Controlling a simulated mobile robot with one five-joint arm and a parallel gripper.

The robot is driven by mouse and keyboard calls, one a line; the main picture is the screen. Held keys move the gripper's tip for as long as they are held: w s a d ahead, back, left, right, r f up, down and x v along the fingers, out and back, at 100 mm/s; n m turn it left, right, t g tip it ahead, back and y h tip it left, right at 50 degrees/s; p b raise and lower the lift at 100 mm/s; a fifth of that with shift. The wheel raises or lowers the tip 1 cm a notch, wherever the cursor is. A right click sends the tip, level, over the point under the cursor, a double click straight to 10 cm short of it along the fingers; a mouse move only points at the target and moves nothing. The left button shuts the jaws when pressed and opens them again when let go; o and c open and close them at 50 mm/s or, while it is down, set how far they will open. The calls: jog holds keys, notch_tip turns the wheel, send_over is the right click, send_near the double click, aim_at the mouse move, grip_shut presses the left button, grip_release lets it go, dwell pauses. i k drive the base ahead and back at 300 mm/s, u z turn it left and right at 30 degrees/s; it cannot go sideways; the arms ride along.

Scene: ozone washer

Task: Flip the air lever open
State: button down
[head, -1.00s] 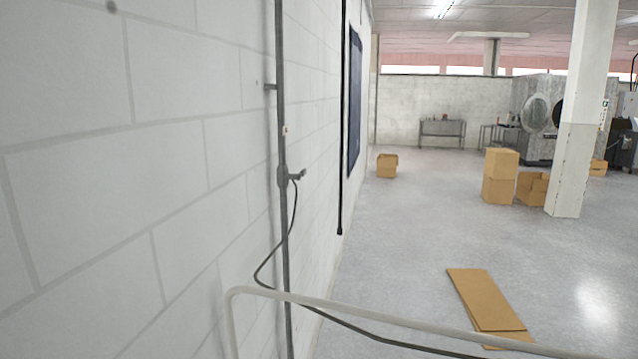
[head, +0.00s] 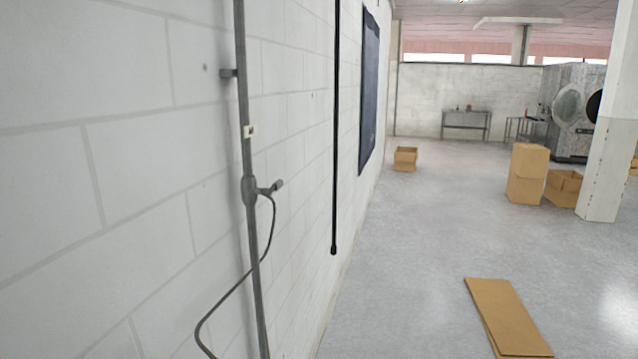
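A grey vertical pipe (head: 247,120) runs down the white block wall at the left. A small grey fitting with a stub or handle (head: 271,187) sticks out to the right of a thicker joint on the pipe. It may be the air lever, but it is too small to tell its position surely. A dark hose (head: 238,282) hangs from this fitting and curves down to the left. My gripper is not in view.
A black vertical pipe (head: 336,130) and a dark panel (head: 369,90) are farther along the wall (head: 130,200). Flat cardboard (head: 505,315) lies on the floor. Boxes (head: 527,172) and a white pillar (head: 610,140) stand farther right.

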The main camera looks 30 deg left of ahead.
aim_at(266, 191)
jog(key=u, duration=0.05)
jog(key=i, duration=0.8)
jog(key=u, duration=2.8)
